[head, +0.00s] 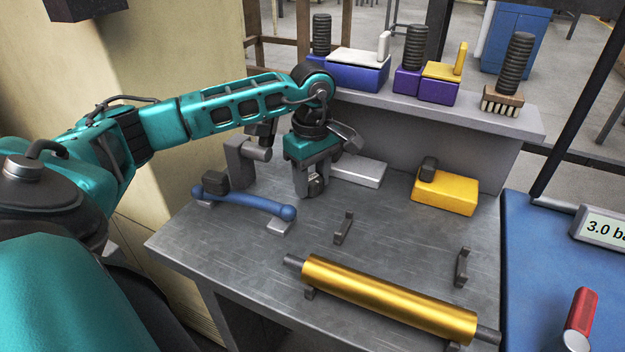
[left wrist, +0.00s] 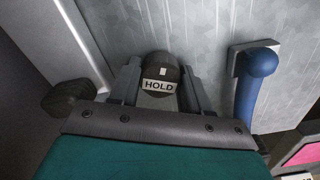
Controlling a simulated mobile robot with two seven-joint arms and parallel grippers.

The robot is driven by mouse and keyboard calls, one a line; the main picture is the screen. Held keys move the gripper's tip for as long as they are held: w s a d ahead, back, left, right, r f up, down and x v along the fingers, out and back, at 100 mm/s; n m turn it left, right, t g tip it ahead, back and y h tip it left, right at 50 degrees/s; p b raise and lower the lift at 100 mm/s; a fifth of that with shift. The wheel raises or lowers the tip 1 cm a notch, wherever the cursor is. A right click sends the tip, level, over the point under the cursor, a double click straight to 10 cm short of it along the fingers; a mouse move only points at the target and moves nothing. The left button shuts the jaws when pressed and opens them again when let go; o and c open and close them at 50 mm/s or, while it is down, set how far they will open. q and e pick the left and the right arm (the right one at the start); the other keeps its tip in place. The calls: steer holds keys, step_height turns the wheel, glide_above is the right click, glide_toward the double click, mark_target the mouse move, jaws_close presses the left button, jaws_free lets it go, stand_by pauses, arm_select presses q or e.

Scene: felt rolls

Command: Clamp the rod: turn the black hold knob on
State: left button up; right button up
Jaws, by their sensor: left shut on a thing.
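The black hold knob (left wrist: 160,68) shows in the left wrist view, with a white HOLD label and a small white mark on its top. My left gripper (left wrist: 161,90) has one finger on each side of it and is shut on it. In the head view my left gripper (head: 312,190) points down at the back of the metal table, and it hides the knob there. A golden rod (head: 388,297) with dark ends lies across the front of the table. My right gripper is not in view.
A blue handle bar (head: 245,203) lies left of my left gripper. A grey block (head: 358,172) and a yellow block (head: 445,192) with a dark knob stand to its right. Small dark brackets (head: 343,228) stand mid-table. A rear shelf (head: 500,118) holds brushes and coloured blocks.

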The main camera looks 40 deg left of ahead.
mark_target(312, 178)
arm_select(q)
steer(key=m, duration=0.4)
steer(key=shift+b, duration=0.35)
steer(key=m, duration=0.3)
steer(key=shift+f+b, duration=0.15)
steer(key=shift+b, duration=0.2)
steer(key=m+b, duration=0.1)
steer(key=m, duration=0.5)
steer(key=shift+s, duration=0.1)
steer(key=o, duration=1.1)
steer(key=shift+r+p, duration=1.95)
steer(key=shift+r, duration=0.65)
